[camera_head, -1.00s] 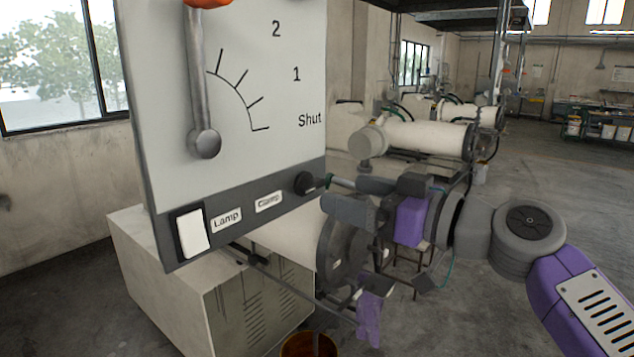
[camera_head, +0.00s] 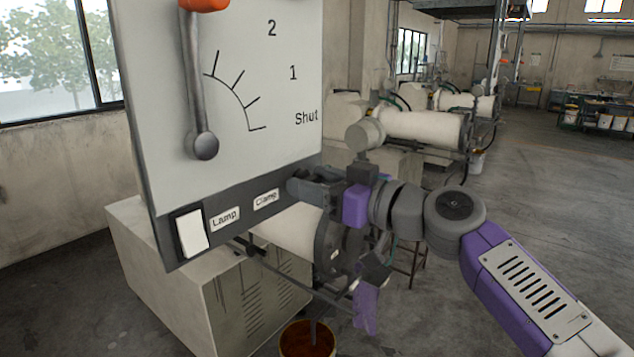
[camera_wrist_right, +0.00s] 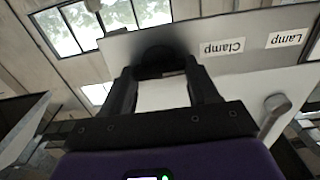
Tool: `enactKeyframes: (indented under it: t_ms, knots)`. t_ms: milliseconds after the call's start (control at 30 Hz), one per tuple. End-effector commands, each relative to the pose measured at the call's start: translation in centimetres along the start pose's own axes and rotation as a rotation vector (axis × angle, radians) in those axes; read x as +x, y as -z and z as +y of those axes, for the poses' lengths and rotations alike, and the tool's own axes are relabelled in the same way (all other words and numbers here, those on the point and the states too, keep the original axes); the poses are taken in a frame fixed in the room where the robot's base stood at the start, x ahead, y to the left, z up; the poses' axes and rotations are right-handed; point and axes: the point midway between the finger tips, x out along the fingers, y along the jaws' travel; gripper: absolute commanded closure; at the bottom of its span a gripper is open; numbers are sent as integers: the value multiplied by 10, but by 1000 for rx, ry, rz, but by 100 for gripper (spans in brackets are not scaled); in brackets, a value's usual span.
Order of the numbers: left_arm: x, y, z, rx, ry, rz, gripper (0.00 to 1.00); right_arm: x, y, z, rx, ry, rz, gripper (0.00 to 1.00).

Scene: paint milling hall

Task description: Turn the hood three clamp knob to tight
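The grey panel (camera_head: 240,100) fills the left of the head view and has a "Clamp" label (camera_head: 266,199) low on its right side. The dark round clamp knob (camera_wrist_right: 160,58) shows in the wrist view between my right fingertips. In the head view my right gripper (camera_head: 299,187) covers it. The two fingers of my right gripper, also in the wrist view (camera_wrist_right: 160,75), stand apart, one on each side of the knob. Whether they press on it cannot be made out. Any marking for tight is not visible. My left gripper is not in view.
A white rocker switch (camera_head: 191,232) sits beside the "Lamp" label (camera_head: 225,219). A long lever (camera_head: 195,90) with an orange grip is on the panel front. Below are a cabinet (camera_head: 215,300), a purple cloth (camera_head: 366,308) and a bucket (camera_head: 307,340). Floor is clear to the right.

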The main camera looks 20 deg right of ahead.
Motion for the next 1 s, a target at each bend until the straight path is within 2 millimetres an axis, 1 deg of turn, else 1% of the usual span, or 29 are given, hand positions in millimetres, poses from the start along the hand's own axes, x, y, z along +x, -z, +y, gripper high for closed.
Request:
enactKeyframes:
  t_ms: [33,133,167,367,567,767,1000]
  knots:
    - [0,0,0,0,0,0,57,0,0,0,0,0,0,55]
    - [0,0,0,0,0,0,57,0,0,0,0,0,0,70]
    - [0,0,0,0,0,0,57,0,0,0,0,0,0,71]
    - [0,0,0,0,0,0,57,0,0,0,16,0,0,71]
    - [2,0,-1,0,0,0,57,0,0,0,94,1,0,71]
    - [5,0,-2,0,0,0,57,0,-1,1,243,0,-1,71]
    - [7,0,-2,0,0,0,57,0,-1,2,469,0,0,71]
